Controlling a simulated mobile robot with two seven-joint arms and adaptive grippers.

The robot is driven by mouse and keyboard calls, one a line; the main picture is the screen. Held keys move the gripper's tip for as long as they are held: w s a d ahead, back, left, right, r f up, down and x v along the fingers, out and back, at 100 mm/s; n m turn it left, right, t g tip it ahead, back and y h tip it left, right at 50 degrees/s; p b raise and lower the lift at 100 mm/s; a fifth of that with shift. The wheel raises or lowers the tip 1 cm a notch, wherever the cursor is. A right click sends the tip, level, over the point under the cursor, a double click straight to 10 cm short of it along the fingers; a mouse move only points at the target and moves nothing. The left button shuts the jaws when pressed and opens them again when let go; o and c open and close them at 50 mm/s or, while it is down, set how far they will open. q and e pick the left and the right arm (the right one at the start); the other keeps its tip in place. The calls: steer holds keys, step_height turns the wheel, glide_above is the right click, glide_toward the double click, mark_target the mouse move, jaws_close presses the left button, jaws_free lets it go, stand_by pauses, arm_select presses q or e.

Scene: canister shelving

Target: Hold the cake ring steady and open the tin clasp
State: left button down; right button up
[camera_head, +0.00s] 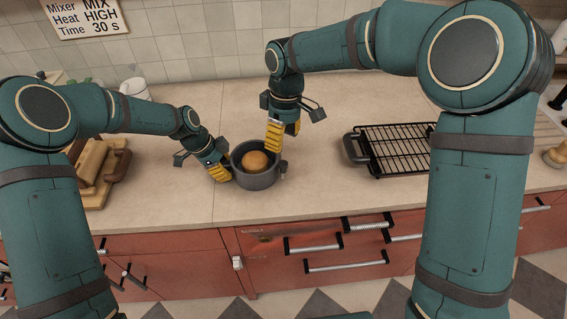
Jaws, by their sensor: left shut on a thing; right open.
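The cake ring (257,182) is a dark grey round tin on the counter, with a golden-brown cake (255,161) inside. My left gripper (221,174) has yellow fingers and is shut on the left side of the ring. A small dark part sticks out at the ring's right side and looks like the tin clasp (284,166). My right gripper (281,138) is open and points down at the ring's back right, close to the rim. Whether its fingers touch the rim or the clasp cannot be told.
A black wire rack (395,148) with handles lies on the counter to the right. Wooden boards (98,165) stand at the left. Red drawers (330,255) are below the front edge. The counter between ring and rack is clear.

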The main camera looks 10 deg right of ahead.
mark_target(284, 163)
steer(key=f, duration=1)
steer(key=shift+w+d+f, duration=0.1)
steer(key=shift+w+f, duration=0.2)
steer(key=shift+c, duration=0.5)
jaws_close()
